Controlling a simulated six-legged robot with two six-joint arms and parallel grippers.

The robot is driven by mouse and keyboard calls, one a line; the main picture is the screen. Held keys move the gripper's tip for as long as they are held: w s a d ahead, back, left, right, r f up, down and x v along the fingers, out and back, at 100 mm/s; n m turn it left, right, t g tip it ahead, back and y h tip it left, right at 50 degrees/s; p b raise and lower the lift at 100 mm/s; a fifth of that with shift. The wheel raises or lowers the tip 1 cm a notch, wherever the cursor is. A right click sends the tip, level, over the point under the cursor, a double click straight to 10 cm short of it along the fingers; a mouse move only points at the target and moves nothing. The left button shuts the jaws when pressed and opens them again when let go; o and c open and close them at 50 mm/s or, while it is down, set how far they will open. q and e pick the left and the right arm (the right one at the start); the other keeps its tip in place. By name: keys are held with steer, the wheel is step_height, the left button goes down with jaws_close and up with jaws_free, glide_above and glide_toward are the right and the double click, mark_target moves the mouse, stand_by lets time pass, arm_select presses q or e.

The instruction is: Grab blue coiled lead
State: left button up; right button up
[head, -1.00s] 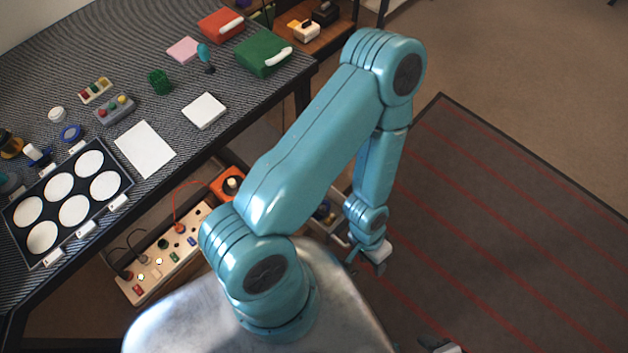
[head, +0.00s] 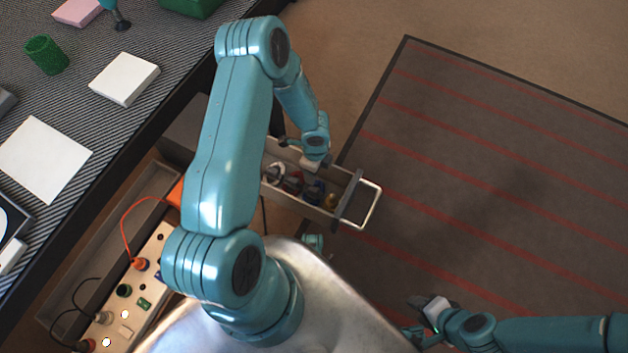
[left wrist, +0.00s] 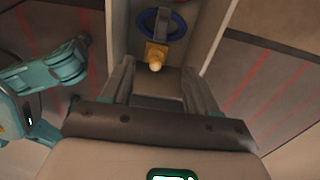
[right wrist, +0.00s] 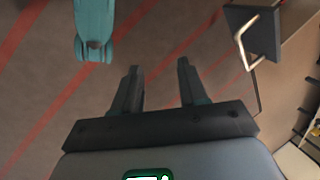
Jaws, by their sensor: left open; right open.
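A dark blue ring-shaped coil (left wrist: 161,24), which looks like the blue coiled lead, lies in the open drawer (left wrist: 116,40) in the left wrist view. Blue also shows inside the drawer in the head view (head: 314,190), too small to make out clearly. My left gripper (left wrist: 158,78) is open and empty over the drawer, with a brass-yellow piece (left wrist: 156,56) between its fingertips and the coil in the picture. In the head view my left gripper (head: 306,156) is partly hidden by its wrist. My right gripper (right wrist: 158,78) is open and empty over the floor.
The drawer has a pale bar handle (head: 370,206) at its outer end and holds several small parts. A power strip (head: 130,305) with cords lies below the table (head: 110,130).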

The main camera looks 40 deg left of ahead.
arm_select(q)
step_height(320, 180, down, 11)
steer(key=b, duration=0.4)
steer(key=shift+r, duration=0.1)
steer(key=f+b, duration=0.2)
steer(key=f, duration=0.1)
steer(key=f+b, duration=0.1)
steer(key=f, duration=0.1)
steer(key=shift+a+f, duration=0.2)
steer(key=shift+a, duration=0.15)
steer(key=shift+r, duration=0.1)
arm_select(e)
step_height(320, 180, down, 7)
steer(key=w+d, duration=0.1)
steer(key=shift+w+r+m+t, duration=0.2)
steer(key=shift+w+m+t, duration=0.1)
steer(key=shift+w+t, duration=0.1)
arm_select(q)
jaws_close()
arm_select(e)
steer(key=shift+d, duration=0.1)
